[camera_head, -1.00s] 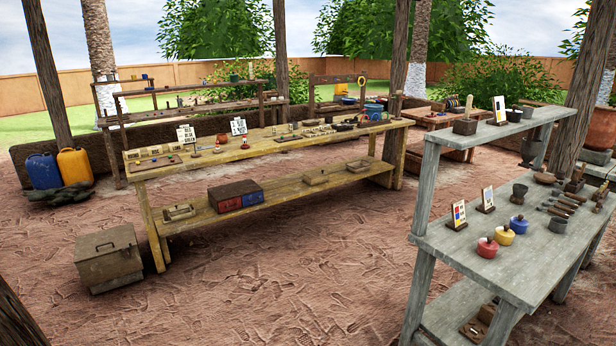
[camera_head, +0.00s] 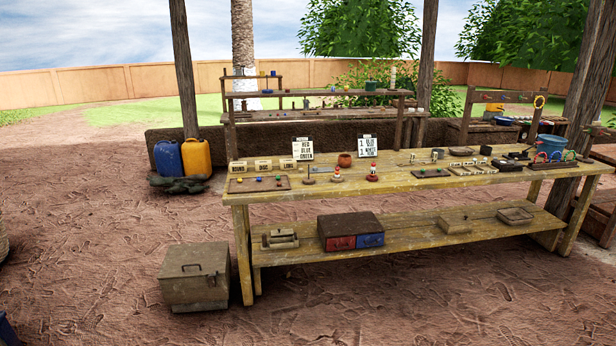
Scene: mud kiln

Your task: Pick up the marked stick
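I cannot make out a marked stick for certain in this view. The long yellow wooden table (camera_head: 400,192) stands ahead, with many small items on its top. A flat board with small coloured pieces (camera_head: 258,184) lies at its left end. Neither of my grippers is in view.
A lidded box (camera_head: 195,277) stands on the ground left of the table. A red and blue drawer box (camera_head: 350,232) sits on the lower shelf. Blue (camera_head: 168,158) and yellow (camera_head: 197,157) cans stand behind left. Open dirt lies in front.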

